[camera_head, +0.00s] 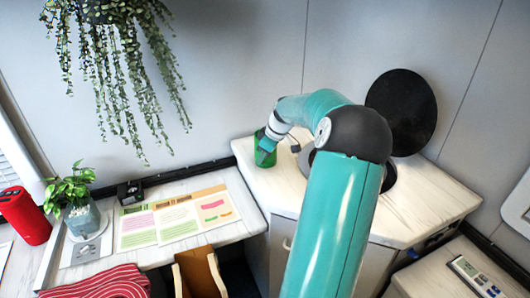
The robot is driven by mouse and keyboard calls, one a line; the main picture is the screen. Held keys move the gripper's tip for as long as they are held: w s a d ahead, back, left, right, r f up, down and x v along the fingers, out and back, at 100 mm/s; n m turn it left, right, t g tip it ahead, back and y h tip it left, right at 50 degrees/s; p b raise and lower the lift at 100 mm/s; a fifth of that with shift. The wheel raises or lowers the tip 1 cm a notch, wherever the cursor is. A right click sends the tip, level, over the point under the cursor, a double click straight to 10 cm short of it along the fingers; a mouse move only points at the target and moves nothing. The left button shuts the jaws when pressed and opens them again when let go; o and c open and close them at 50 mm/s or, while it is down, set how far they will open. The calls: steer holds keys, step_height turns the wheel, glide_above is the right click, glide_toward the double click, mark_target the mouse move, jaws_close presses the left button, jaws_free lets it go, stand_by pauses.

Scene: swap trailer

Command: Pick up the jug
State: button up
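A green, translucent vessel, which looks like the jug (261,157), stands upright near the left edge of the pale wooden counter (268,196). My teal arm reaches across the counter, and my gripper (267,146) points down and left at the jug's upper right side. The gripper overlaps the jug in the picture. I cannot tell whether its fingers are around the jug, inside its rim or only in front of it. The fingers are too small and partly hidden to show whether they are open or shut.
A round bin opening (390,178) with a raised black lid (402,108) lies behind my arm. The lower desk at left holds papers (175,218), a potted plant (82,215), a red speaker (24,214) and a small black box (130,192). A plant (115,60) hangs above.

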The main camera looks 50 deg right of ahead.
steer(key=shift+f, duration=0.15)
steer(key=shift+c, duration=0.4)
jaws_close()
steer(key=shift+w+r, duration=0.1)
steer(key=shift+r, duration=0.1)
steer(key=s+a+r, duration=0.8)
steer(key=s+r, duration=0.3)
steer(key=r, duration=0.1)
steer(key=shift+s+r, duration=0.15)
steer(key=shift+r, duration=0.05)
stand_by(0.5)
